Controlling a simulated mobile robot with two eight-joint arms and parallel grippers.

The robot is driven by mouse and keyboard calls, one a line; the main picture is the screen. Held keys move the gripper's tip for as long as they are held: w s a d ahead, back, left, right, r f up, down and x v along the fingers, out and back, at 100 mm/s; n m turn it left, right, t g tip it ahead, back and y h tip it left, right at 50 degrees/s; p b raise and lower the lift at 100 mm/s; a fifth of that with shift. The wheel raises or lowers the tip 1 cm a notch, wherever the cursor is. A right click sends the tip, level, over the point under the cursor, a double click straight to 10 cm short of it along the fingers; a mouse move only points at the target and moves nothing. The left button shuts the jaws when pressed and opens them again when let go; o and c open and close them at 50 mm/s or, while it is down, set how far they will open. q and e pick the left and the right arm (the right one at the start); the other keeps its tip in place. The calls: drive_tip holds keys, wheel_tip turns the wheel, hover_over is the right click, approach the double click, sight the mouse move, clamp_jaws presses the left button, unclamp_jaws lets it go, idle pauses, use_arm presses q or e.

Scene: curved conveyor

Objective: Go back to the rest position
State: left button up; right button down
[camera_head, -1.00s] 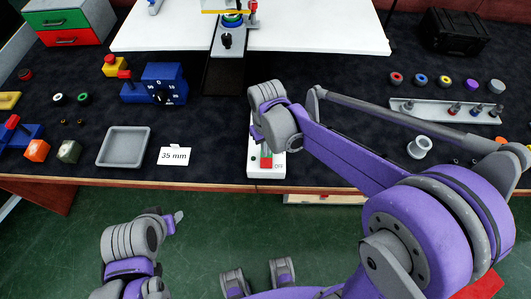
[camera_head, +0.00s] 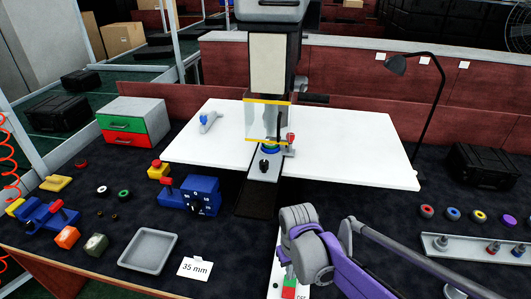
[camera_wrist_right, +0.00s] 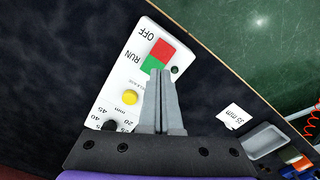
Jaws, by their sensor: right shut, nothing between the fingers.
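My right arm's wrist shows at the bottom middle of the head view, over a white control box (camera_head: 275,280) at the table's front. In the right wrist view, my right gripper (camera_wrist_right: 160,74) is shut and empty, its fingers pointing over the same control box (camera_wrist_right: 125,85). The box has a red and green RUN/OFF switch (camera_wrist_right: 157,56), a yellow button (camera_wrist_right: 130,97) and a dark knob. The fingertips overlap the switch's edge in that view; I cannot tell whether they touch. My left gripper is not in view.
A machine with a yellow-edged guard (camera_head: 268,118) stands on a white tabletop (camera_head: 350,150) behind. A grey rack (camera_head: 475,248) is right. Dark mat between them is partly clear.

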drive_tip(key=s+d+r+m+t, duration=0.1)
drive_tip(key=s+d+t, duration=0.1)
drive_tip(key=s, duration=0.5)
drive_tip(key=s+d+r+m+t, duration=0.1)
drive_tip(key=s+d+t, duration=0.2)
drive_tip(key=s, duration=0.4)
drive_tip(key=shift+d+m, duration=0.4)
drive_tip(key=shift+d, duration=0.45)
